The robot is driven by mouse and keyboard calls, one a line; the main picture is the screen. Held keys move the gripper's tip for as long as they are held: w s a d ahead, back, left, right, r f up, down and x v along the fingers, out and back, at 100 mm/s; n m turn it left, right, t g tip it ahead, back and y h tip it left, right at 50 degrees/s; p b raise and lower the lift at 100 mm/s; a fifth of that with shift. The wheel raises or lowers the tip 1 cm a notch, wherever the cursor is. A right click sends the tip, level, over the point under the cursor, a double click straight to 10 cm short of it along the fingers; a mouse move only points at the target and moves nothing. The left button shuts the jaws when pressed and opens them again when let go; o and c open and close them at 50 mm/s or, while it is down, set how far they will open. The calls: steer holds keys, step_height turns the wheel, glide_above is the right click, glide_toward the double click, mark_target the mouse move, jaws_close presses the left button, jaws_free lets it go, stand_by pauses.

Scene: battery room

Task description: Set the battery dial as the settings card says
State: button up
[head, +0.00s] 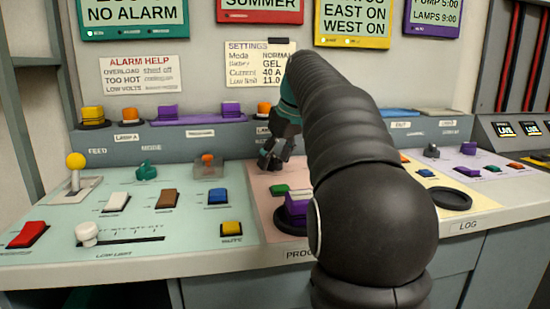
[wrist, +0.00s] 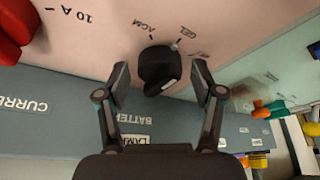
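The settings card (head: 258,64) on the back wall reads Mode NORMAL, Battery GEL, Current 40 A, Low limit 11.0; my arm covers its right edge. The battery dial (wrist: 158,68) is a black knob on the pink panel, with AGM and GEL printed around it and a third label too blurred to read. A small pale spot shows at its edge near GEL; I cannot tell surely where it points. My gripper (wrist: 161,80) is open, one finger on each side of the knob, with gaps visible. In the head view my gripper (head: 276,152) hides the dial.
A red knob (wrist: 14,30) beside the 10 A mark is at the wrist view's left. A purple control (head: 296,207) and a green switch (head: 279,189) sit close to my arm. The mint panel (head: 130,212) at left holds several switches and levers.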

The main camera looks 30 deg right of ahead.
steer(key=shift+r, duration=0.1)
steer(key=v, duration=1.1)
steer(key=shift+s+r, duration=0.2)
steer(key=shift+r, duration=0.1)
stand_by(0.3)
